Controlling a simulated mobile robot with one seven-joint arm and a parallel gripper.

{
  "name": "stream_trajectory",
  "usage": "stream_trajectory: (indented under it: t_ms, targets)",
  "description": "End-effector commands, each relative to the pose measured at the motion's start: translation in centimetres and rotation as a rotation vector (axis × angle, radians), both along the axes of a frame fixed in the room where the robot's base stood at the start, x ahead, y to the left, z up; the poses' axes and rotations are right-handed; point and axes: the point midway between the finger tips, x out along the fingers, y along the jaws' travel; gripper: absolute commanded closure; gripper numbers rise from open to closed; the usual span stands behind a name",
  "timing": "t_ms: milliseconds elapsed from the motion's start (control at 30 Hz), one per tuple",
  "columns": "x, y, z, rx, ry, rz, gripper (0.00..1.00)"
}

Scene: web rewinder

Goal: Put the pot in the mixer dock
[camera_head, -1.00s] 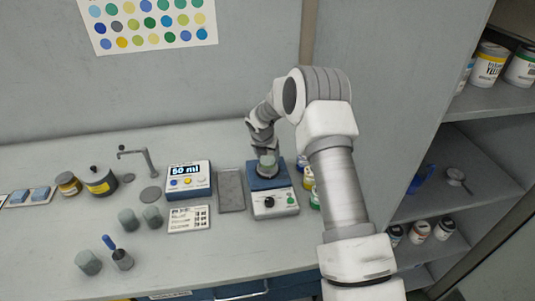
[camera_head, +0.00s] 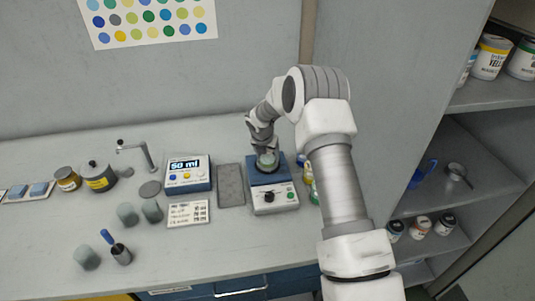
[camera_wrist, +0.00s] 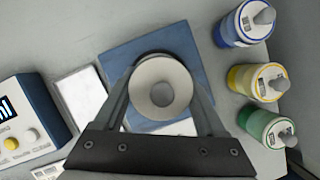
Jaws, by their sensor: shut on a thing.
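The mixer dock (camera_head: 269,180) is a blue unit with a white control front, also under the pot in the wrist view (camera_wrist: 118,60). The pot is over the blue top; I cannot tell whether it rests on it or hangs just above. The fingers and pot hide the seat beneath.
Several bottles with blue, yellow and green bands (camera_wrist: 258,82) stand close to the right of the mixer. A dark grey pad (camera_head: 230,185) and a blue-white dispenser display (camera_head: 187,174) reading 50 ml are to its left. Several grey cups (camera_head: 128,214) stand further left.

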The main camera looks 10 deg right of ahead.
Motion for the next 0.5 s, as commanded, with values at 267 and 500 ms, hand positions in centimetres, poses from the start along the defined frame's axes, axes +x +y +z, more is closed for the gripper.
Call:
stream_trajectory:
  t_ms: [267,500]
  targets:
    - [0.04,0.0,-0.24,0.0,-0.001,0.0,0.13]
    - [0.02,0.0,-0.24,0.0,0.0,0.0,0.0]
